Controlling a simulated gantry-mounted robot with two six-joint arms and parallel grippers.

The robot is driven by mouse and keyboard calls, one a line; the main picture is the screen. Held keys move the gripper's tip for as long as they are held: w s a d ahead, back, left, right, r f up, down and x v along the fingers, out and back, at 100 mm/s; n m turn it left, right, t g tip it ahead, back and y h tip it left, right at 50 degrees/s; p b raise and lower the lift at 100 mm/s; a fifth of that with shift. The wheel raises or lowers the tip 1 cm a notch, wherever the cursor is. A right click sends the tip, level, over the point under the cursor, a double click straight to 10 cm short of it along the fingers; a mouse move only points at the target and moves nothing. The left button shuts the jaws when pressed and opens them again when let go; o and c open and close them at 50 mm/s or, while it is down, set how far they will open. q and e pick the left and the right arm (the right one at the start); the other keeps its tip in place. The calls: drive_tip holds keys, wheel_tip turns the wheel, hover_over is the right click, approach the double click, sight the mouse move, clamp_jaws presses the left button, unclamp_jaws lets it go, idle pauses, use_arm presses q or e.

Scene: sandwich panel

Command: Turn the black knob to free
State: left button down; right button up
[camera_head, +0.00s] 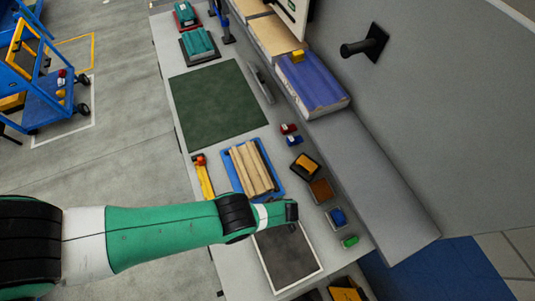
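A black knob-like cylinder (355,48) juts out from a square black plate on the grey wall at the upper right. It looks like the only black knob in view; any marking on it is too small to read. My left arm, green, white and black, comes in from the left over the bench, and its dark wrist end (290,212) is well below and left of the knob, apart from it. The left gripper's fingers cannot be made out. My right gripper is not in view.
The long grey bench holds a dark green mat (217,106), a blue tray (231,178) with wooden pieces, a dark framed panel (290,257) and several small coloured items. A grey ledge (372,175) carries a blue-topped box (312,82). A blue cart (50,102) stands at left.

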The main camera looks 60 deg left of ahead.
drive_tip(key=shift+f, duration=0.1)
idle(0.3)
use_arm(q)
drive_tip(key=shift+c, duration=1.7)
unclamp_jaws()
drive_tip(key=shift+r, duration=0.1)
